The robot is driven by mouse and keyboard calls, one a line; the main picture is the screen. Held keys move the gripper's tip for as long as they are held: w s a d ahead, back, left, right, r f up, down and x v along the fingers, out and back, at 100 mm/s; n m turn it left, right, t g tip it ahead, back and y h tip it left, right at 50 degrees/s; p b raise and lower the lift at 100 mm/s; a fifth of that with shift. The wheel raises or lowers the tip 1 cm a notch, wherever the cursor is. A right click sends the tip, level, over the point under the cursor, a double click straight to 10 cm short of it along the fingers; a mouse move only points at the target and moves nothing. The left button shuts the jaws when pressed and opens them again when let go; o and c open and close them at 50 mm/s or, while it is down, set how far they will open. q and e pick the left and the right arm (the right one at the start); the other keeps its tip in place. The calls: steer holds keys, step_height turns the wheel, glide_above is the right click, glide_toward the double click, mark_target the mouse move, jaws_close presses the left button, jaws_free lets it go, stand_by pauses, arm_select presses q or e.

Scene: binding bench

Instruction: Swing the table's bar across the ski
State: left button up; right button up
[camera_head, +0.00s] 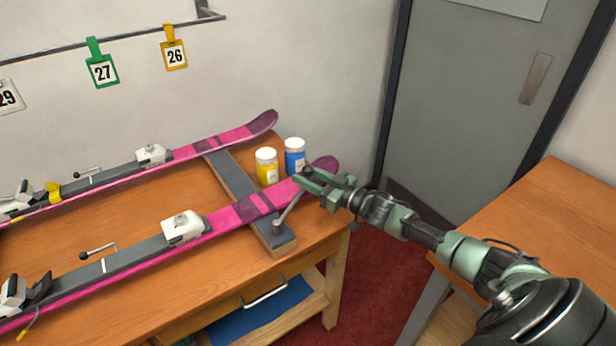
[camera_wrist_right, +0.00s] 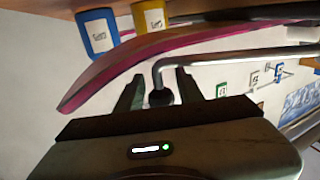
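The bar (camera_head: 286,209) is a bent grey metal rod at the end of a dark-topped wooden crosspiece (camera_head: 245,196). It runs up from the near end of the crosspiece, beside the front pink ski (camera_head: 250,207), toward my right gripper (camera_head: 309,181). In the right wrist view the bar (camera_wrist_right: 230,54) ends in a dark knob (camera_wrist_right: 160,97) between my right gripper's (camera_wrist_right: 160,88) two fingers. The fingers stand apart, with narrow gaps beside the knob. The ski's pink tip (camera_wrist_right: 110,75) passes just beyond the fingers. My left gripper is not in view.
A yellow jar (camera_head: 266,168) and a blue jar (camera_head: 295,157) stand behind the front ski's tip. A second pink ski (camera_head: 225,142) lies at the back. A bare bench (camera_head: 560,220) is at right.

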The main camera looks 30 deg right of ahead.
steer(key=shift+s+d+f, duration=0.2)
steer(key=shift+s+f, duration=0.05)
steer(key=shift+s, duration=0.05)
steer(key=v, duration=0.7)
steer(key=shift+r, duration=0.3)
steer(key=shift+a, duration=0.1)
